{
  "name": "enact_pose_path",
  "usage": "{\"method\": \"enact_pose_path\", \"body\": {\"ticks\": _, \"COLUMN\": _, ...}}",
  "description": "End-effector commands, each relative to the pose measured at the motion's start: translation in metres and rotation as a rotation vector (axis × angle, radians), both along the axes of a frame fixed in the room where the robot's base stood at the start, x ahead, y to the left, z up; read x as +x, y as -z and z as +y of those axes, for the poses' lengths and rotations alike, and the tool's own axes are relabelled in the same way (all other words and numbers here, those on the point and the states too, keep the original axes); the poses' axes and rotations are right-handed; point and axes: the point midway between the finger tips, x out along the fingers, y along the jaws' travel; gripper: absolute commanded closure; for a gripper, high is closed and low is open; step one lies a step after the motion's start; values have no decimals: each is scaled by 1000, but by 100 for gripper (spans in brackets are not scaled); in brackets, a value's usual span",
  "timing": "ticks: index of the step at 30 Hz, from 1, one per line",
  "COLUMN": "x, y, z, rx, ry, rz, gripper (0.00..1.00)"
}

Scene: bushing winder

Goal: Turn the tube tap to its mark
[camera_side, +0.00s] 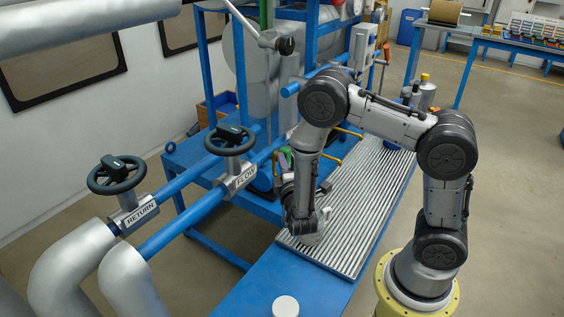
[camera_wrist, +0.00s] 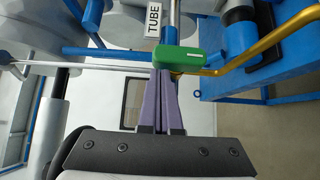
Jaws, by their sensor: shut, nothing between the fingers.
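The tube tap has a green block handle (camera_wrist: 180,60), seen in the wrist view just beyond my fingertips, beside a brass-coloured pipe. A white plate reading TUBE (camera_wrist: 153,20) is just above it. My gripper (camera_wrist: 162,74) is shut, its two purple fingers together with nothing between them. The fingertips overlap the lower left part of the green handle in the picture; I cannot tell whether they touch it. In the side view my wrist hides most of this area. I cannot make out the tap's mark.
Yellow-brown pipe (camera_wrist: 270,48) runs right from the tap, near blue frame bars (camera_wrist: 235,85). In the side view, RETURN (camera_side: 118,175) and FLOW (camera_side: 230,140) handwheel valves stand at left. A ribbed mat (camera_side: 370,195) lies on the blue bench, with a white round object (camera_side: 286,306) in front.

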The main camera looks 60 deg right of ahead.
Motion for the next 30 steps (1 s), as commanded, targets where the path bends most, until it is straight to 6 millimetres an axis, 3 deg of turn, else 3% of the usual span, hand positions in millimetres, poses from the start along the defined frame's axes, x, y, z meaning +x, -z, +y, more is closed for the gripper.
{"method": "enact_pose_path", "body": {"ticks": 30, "x": 0, "y": -6, "z": -3, "rx": 133, "ry": 0, "rz": -1, "gripper": 100}}
